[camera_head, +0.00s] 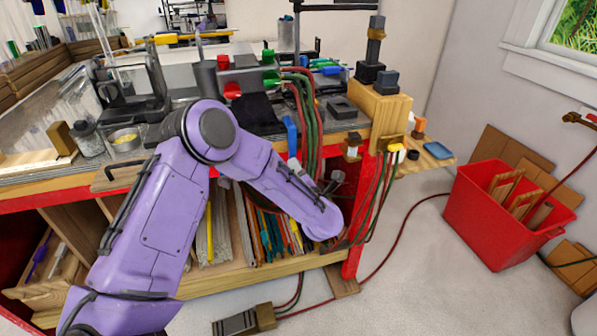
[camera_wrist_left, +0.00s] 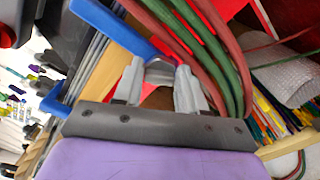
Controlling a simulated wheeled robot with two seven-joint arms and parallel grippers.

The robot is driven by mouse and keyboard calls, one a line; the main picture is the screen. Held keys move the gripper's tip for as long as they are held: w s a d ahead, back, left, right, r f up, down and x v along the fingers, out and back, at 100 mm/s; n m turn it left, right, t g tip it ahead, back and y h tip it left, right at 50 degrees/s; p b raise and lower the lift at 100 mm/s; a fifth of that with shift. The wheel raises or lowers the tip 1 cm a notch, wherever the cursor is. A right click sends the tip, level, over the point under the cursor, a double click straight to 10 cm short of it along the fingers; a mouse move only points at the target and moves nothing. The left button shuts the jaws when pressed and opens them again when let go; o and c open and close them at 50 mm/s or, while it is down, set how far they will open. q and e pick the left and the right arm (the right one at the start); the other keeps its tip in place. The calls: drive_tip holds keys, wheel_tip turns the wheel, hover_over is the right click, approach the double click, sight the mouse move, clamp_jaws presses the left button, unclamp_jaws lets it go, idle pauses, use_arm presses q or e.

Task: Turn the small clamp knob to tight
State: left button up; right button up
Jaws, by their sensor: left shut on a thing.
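My left gripper (camera_wrist_left: 160,75) shows in the left wrist view with its two pale grey fingers on either side of a small grey piece (camera_wrist_left: 160,70). It is shut on this piece, which appears to be the small clamp knob, partly covered by the fingers. I cannot tell how tight the knob is. In the head view my purple left arm reaches down past the bench front, and its fingers are hard to make out. My right gripper is not in view.
Red and green hoses (camera_head: 309,115) hang over the bench edge, close beside the fingers in the wrist view (camera_wrist_left: 215,50). A blue bar (camera_wrist_left: 110,30) lies just beyond the fingers. A red bin (camera_head: 490,215) stands on the floor at right. Rods fill the shelf below.

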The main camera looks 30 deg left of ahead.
use_arm(q)
drive_tip(key=shift+f, duration=0.1)
idle(0.3)
drive_tip(key=o, duration=1)
drive_tip(key=shift+c, duration=0.2)
drive_tip(key=shift+d, duration=0.1)
drive_tip(key=b+v, duration=0.2)
drive_tip(key=v, duration=0.8)
drive_tip(key=shift+s+d+b, duration=0.15)
drive_tip(key=shift+s+b, duration=0.1)
drive_tip(key=shift+b, duration=0.15)
